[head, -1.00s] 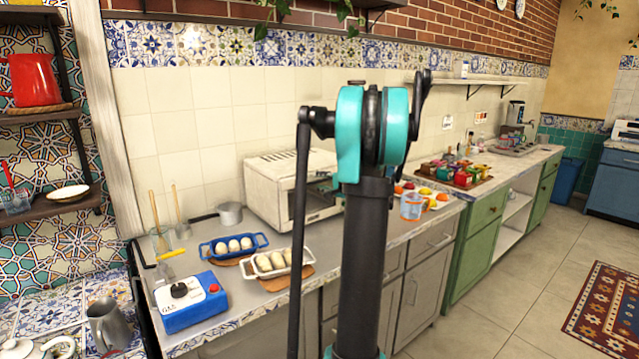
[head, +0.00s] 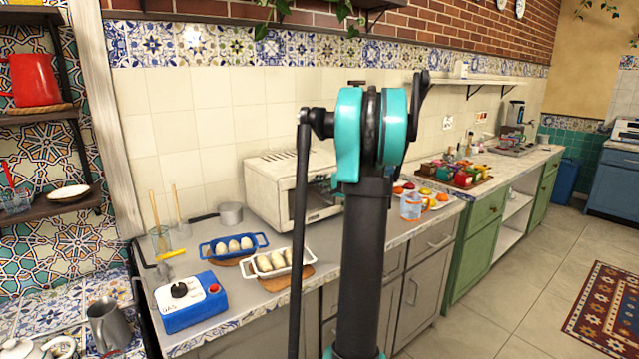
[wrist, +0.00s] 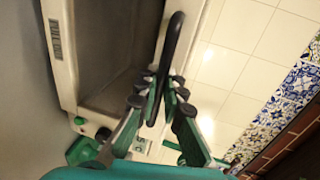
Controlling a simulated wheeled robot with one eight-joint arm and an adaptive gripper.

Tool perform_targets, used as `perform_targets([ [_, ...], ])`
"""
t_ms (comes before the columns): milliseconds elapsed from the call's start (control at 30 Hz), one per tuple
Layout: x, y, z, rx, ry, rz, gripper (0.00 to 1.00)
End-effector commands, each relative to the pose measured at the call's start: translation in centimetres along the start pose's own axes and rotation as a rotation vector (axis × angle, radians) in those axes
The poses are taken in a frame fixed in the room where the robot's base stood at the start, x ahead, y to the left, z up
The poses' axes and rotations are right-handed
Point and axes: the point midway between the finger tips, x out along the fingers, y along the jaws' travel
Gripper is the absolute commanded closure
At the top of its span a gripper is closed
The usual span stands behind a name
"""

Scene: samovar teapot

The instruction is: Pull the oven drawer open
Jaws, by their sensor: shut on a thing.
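The white toaster oven (head: 278,192) stands on the counter against the tiled wall, partly hidden behind my arm in the head view. In the wrist view its pale body (wrist: 62,60) is at the left, with a dark grey front or cavity beside it. A black curved handle (wrist: 172,45) runs up from between my fingers. My gripper (wrist: 160,88) is shut on this handle, with green-and-black fingers on both sides of it. In the head view the gripper is mostly hidden behind my arm. How far the oven front is open cannot be told clearly.
On the counter left of my arm are a blue tray (head: 234,246), a white dish (head: 276,262) of pale rolls, a blue GAS box (head: 190,303) and a saucepan (head: 230,213). An orange-and-clear cup (head: 411,206) stands right of my arm. Open floor (head: 490,290) lies at the right.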

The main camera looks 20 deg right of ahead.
Motion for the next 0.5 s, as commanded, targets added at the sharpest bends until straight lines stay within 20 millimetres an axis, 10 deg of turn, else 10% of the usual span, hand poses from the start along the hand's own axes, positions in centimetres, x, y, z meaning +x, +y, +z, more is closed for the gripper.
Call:
perform_targets([
  [267,-1.6,0.3,0.0,0.0,0.002,0.0,1.0],
  [500,-7.2,1.6,-0.1,0.0,0.005,0.001,1.0],
])
